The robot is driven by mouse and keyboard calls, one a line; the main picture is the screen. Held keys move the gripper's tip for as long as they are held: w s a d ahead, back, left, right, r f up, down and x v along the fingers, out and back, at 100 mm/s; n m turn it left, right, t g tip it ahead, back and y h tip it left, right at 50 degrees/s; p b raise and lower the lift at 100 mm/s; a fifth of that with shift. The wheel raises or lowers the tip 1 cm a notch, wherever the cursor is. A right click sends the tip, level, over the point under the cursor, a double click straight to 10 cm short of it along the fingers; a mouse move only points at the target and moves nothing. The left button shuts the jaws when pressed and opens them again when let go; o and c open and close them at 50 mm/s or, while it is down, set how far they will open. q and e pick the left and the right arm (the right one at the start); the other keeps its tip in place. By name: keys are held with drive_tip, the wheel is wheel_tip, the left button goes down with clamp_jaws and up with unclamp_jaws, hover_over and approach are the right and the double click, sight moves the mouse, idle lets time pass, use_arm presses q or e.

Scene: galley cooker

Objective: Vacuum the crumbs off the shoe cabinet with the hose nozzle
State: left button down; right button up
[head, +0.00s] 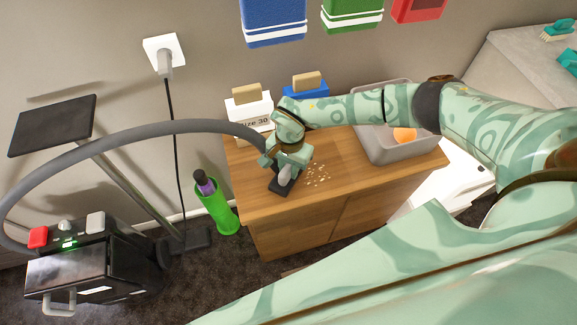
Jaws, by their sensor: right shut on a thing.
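The shoe cabinet (345,170) is a low wooden cabinet against the wall. A small patch of pale crumbs (318,175) lies on its top near the front left. My right gripper (286,172) is shut on the hose nozzle (279,187), whose dark foot is at the cabinet top just left of the crumbs. I cannot tell whether the foot touches the wood. The grey hose (150,131) arcs left from the nozzle to the black vacuum (95,265) on the floor. My left gripper is not in view.
A white "Size 30" box (252,124) and a blue box (306,91) stand at the cabinet's back. A grey bin (398,152) with an orange item is on its right. A green bottle-like holder (216,208) stands on the floor left of the cabinet. A power cord (173,130) hangs from the wall socket.

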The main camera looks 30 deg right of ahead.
drive_tip(key=shift+s+d+p, duration=0.25)
drive_tip(key=shift+s+d, duration=0.1)
drive_tip(key=shift+d, duration=0.35)
drive_tip(key=shift+s+d+p, duration=0.2)
drive_tip(key=shift+s+d, duration=0.1)
drive_tip(key=shift+d, duration=0.4)
drive_tip(key=shift+s+d+p, duration=0.25)
drive_tip(key=shift+s+d, duration=0.1)
drive_tip(key=shift+d, duration=0.35)
drive_tip(key=shift+s+d+f, duration=0.1)
drive_tip(key=shift+s+d, duration=0.15)
drive_tip(key=shift+d, duration=0.3)
drive_tip(key=shift+s+d, duration=0.25)
drive_tip(key=shift+d, duration=0.25)
drive_tip(key=shift+d+p, duration=0.1)
drive_tip(key=shift+p, duration=0.2)
